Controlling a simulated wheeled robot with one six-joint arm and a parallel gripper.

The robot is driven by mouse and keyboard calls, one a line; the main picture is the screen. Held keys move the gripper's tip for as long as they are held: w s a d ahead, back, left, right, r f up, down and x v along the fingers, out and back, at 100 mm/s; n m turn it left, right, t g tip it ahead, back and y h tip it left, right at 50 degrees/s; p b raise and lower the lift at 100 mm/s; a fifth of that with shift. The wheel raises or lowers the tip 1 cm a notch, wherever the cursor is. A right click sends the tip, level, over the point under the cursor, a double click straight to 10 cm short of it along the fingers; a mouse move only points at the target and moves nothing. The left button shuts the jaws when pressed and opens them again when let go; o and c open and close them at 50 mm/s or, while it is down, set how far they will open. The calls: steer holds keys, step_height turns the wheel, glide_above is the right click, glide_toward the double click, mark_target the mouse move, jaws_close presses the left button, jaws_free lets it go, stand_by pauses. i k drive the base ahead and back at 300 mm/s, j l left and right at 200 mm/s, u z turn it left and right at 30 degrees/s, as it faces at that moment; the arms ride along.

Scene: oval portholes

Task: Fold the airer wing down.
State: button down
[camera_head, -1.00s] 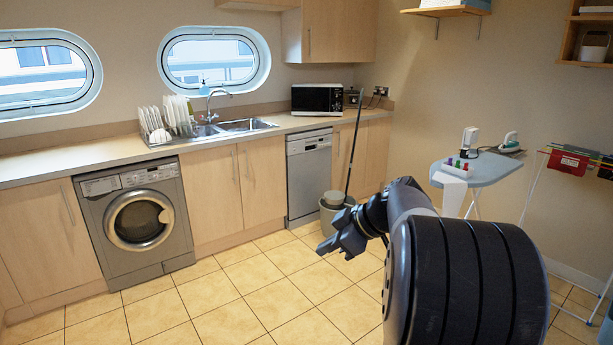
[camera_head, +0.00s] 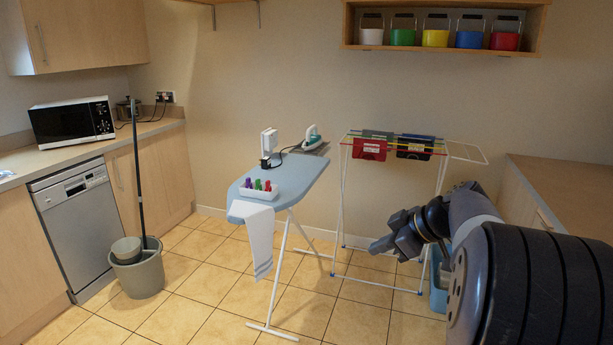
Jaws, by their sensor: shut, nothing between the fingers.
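The airer (camera_head: 343,205) is a white-legged folding rack right of centre, against the back wall. Red and dark cloths hang over its coloured top rails. Its wing (camera_head: 468,153) is a thin white frame sticking out to the right at about the height of the top rails. My gripper (camera_head: 374,249) is shut and empty, in front of the airer's lower part and nearer the camera. It points left, below the wing and apart from it as far as I can see. My arm hides part of the airer's right legs.
An ironing board (camera_head: 300,172) with an iron (camera_head: 313,136) and a white tray (camera_head: 258,193) stands left of the airer. A blue basket (camera_head: 438,282) sits on the floor behind my arm. A wooden counter (camera_head: 565,190) is at the right.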

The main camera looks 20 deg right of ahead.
mark_target(487, 163)
steer(key=i+l+z, duration=0.3)
steer(key=i, duration=0.2)
steer(key=i+l+z, duration=0.15)
steer(key=i+z, duration=0.15)
steer(key=i, duration=0.25)
steer(key=i+z, duration=0.3)
steer(key=i, duration=0.25)
steer(key=i+z, duration=0.15)
steer(key=i, duration=0.4)
steer(key=i+j+z, duration=0.2)
steer(key=i, duration=0.35)
steer(key=i+j+z, duration=0.15)
steer(key=i, duration=0.4)
steer(key=i+j+z, duration=0.25)
steer(key=i+z, duration=0.15)
steer(key=i+j+z, duration=0.8)
steer(key=k+j, duration=0.05)
steer(key=k, duration=0.05)
